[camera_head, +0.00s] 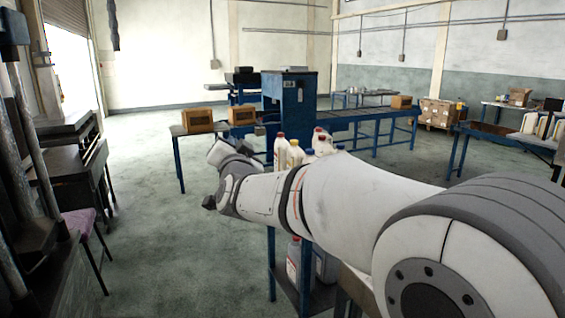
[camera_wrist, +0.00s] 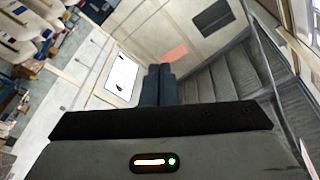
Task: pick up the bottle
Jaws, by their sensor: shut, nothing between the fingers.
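Several white bottles with coloured caps stand close together behind my arm in the head view. One with a red cap (camera_head: 280,149) is at the left of the group, and one with a yellow cap (camera_head: 294,153) is beside it. My arm hides their lower parts. I cannot tell which bottle the task means. My gripper (camera_wrist: 159,69) shows in the wrist view with its two dark fingers together and nothing between them. In the head view the end of my arm is left of the bottles, apart from them; its fingers are not clear there.
Another white bottle (camera_head: 293,262) stands on a lower shelf of the blue-framed rack. Cardboard boxes (camera_head: 198,120) sit on a table behind. A blue machine with a conveyor (camera_head: 290,92) stands further back. Dark equipment (camera_head: 75,160) lines the left; the floor between is open.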

